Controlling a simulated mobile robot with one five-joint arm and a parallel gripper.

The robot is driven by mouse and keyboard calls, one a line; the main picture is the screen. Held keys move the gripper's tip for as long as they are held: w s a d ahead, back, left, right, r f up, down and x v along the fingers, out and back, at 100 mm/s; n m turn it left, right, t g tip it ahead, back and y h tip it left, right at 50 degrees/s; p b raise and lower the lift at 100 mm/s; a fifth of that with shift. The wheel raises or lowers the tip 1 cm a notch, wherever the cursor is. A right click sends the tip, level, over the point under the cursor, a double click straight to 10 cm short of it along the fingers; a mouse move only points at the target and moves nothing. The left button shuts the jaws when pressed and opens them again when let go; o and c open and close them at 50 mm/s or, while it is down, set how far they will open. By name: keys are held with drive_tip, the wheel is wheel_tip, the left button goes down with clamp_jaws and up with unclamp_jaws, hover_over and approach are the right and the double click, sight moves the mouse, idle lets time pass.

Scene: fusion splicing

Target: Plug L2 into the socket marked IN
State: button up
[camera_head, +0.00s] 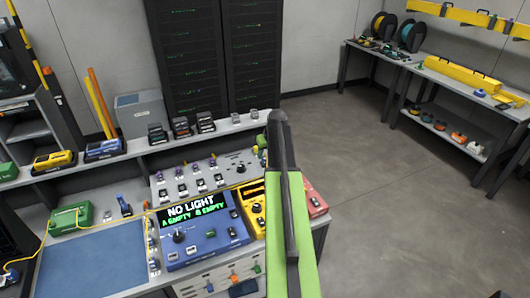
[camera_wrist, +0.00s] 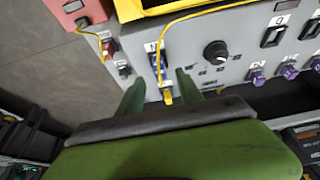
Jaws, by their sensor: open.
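In the wrist view my gripper (camera_wrist: 160,77) is open, its two green fingers spread over the grey panel (camera_wrist: 212,78). A small yellow plug (camera_wrist: 167,97) lies between the fingers, with a yellow cable (camera_wrist: 185,17) running to it from the upper right. I cannot read an L2 mark on it, nor tell whether the fingers touch it. In the head view my green arm hides the gripper tips and the plug.
The head view shows the grey panel (camera_head: 180,194) with several plugs and switches, behind a blue unit (camera_head: 206,247) reading NO LIGHT, A EMPTY, B EMPTY. A yellow unit (camera_head: 252,206) and a red box (camera_head: 313,204) stand at the right. A black knob (camera_wrist: 215,51) is beside the socket.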

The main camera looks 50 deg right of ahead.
drive_tip(key=p+v, duration=1)
drive_tip(key=v, duration=0.2)
drive_tip(key=shift+s+r, duration=0.15)
drive_tip(key=shift+r, duration=0.2)
drive_tip(key=w+a+f+n+y+b, duration=0.15)
drive_tip(key=w+a, duration=0.25)
drive_tip(key=a, duration=0.6)
drive_tip(key=w+a+f+n+b, duration=0.25)
drive_tip(key=w+a, duration=0.25)
drive_tip(key=a, duration=0.5)
drive_tip(key=w+a+f+n+y+b, duration=0.15)
drive_tip(key=w+a, duration=0.25)
drive_tip(key=a, duration=0.6)
drive_tip(key=s+a+f+n+g+b, duration=0.1)
drive_tip(key=a+f, duration=0.1)
drive_tip(key=a, duration=0.5)
drive_tip(key=s+a+f+b, duration=0.1)
drive_tip(key=a+f+b, duration=0.1)
drive_tip(key=a, duration=0.5)
drive_tip(key=s+a+f+m+g+h, duration=0.1)
drive_tip(key=s+a+m+g, duration=0.1)
drive_tip(key=s+a, duration=0.6)
drive_tip(key=s+g+b, duration=0.1)
drive_tip(key=s, duration=0.3)
drive_tip(key=shift+s+a+f, duration=0.25)
drive_tip(key=shift+a+f, duration=0.15)
